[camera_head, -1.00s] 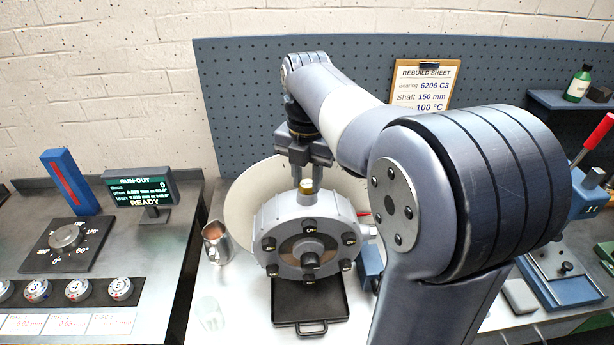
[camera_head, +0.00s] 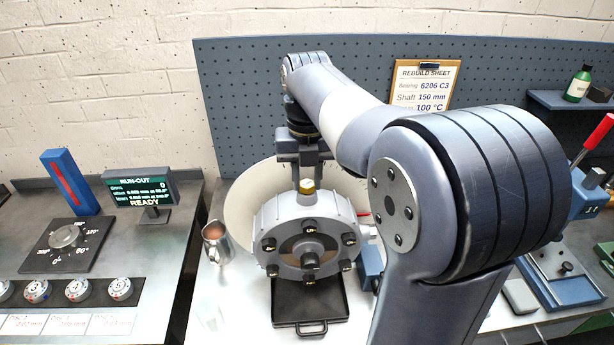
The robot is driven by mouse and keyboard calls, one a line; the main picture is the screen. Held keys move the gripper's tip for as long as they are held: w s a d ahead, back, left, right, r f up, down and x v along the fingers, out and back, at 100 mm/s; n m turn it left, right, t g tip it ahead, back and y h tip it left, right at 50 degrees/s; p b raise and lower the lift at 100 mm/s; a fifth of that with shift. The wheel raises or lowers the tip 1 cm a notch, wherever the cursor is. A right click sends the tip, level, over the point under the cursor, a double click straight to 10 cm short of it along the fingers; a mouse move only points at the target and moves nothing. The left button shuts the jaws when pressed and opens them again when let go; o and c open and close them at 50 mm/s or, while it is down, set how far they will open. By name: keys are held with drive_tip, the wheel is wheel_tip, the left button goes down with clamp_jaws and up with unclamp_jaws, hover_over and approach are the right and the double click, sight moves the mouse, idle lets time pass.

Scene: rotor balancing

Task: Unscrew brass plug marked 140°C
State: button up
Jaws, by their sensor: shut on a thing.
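The brass plug (camera_head: 307,187) sits upright at the top of the grey round housing (camera_head: 272,224), which has several dark bolts on its front face. Its marking is too small to read. My gripper (camera_head: 308,180) points straight down at the housing top, its fingers shut on the plug. The fingers hide part of the plug, and I cannot tell how far it is out of its hole.
A black tray (camera_head: 311,309) lies below the housing. A metal jug (camera_head: 217,243) with brown contents stands to the left. A large pale bowl-like shape (camera_head: 239,204) is behind. The run-out display (camera_head: 140,190) reads READY. The rebuild sheet (camera_head: 422,84) hangs on the pegboard.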

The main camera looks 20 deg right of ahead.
drive_tip(key=o, duration=1)
drive_tip(key=m, duration=0.9)
drive_tip(key=shift+m, duration=0.3)
drive_tip(key=m, duration=0.7)
drive_tip(key=shift+m, duration=0.9)
